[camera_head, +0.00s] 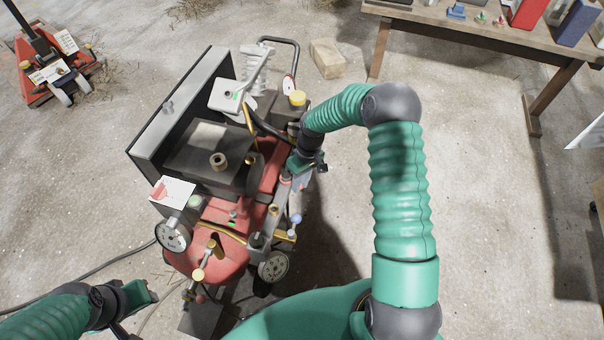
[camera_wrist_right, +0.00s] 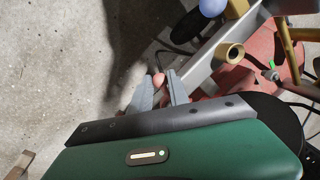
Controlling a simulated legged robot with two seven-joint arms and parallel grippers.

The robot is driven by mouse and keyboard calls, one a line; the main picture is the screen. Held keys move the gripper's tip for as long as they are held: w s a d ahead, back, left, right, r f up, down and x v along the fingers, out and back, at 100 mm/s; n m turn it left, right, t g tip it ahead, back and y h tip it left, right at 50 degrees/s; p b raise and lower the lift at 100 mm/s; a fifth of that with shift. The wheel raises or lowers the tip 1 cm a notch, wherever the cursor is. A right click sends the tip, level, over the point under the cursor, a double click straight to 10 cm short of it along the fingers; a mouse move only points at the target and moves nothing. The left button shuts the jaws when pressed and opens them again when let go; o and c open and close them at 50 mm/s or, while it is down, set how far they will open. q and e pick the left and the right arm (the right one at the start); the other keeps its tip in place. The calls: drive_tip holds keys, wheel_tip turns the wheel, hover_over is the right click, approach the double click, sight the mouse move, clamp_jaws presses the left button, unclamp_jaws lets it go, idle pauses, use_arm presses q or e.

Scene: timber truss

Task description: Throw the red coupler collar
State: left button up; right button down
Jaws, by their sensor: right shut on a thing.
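A red machine (camera_head: 215,235) with dark and grey boxes, gauges and brass fittings stands on the floor in the middle of the head view. My right gripper (camera_head: 298,180) reaches down at its right side. In the right wrist view the two grey fingers of this gripper (camera_wrist_right: 160,88) are closed around a small reddish piece (camera_wrist_right: 158,80), which looks like the red coupler collar. It sits beside a grey bar (camera_wrist_right: 215,65), and the fingers hide most of it. My left gripper (camera_head: 135,300) is at the lower left, apart from the machine; its fingertips are unclear.
A wooden table (camera_head: 480,35) with red and blue objects stands at the upper right. A tan block (camera_head: 327,58) lies on the floor behind the machine. A red wheeled unit (camera_head: 50,75) stands at the upper left. A dark cable runs at the lower left.

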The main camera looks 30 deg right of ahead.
sight(286, 194)
drive_tip(key=a+m+p, duration=0.1)
drive_tip(key=m+p, duration=0.1)
drive_tip(key=a+m+t+p, duration=0.1)
drive_tip(key=m+p, duration=0.1)
drive_tip(key=m, duration=0.1)
drive_tip(key=a+m+p, duration=0.2)
drive_tip(key=m+p, duration=0.1)
drive_tip(key=shift+r+t, duration=0.2)
drive_tip(key=shift+t, duration=0.1)
drive_tip(key=shift+w+a+m+h+p, duration=0.2)
drive_tip(key=shift+a+m+h+p, duration=0.15)
drive_tip(key=shift+m, duration=0.55)
drive_tip(key=shift+f, duration=0.1)
drive_tip(key=c, duration=1.3)
unclamp_jaws()
drive_tip(key=shift+o, duration=0.2)
drive_tip(key=shift+s, duration=0.1)
wheel_tip(286, 194, up, 16)
drive_tip(key=s+d+p, duration=0.2)
drive_tip(key=p, duration=0.2)
drive_tip(key=shift+d+r+p, duration=0.2)
drive_tip(key=shift+d+p, duration=0.05)
drive_tip(key=shift+p, duration=0.15)
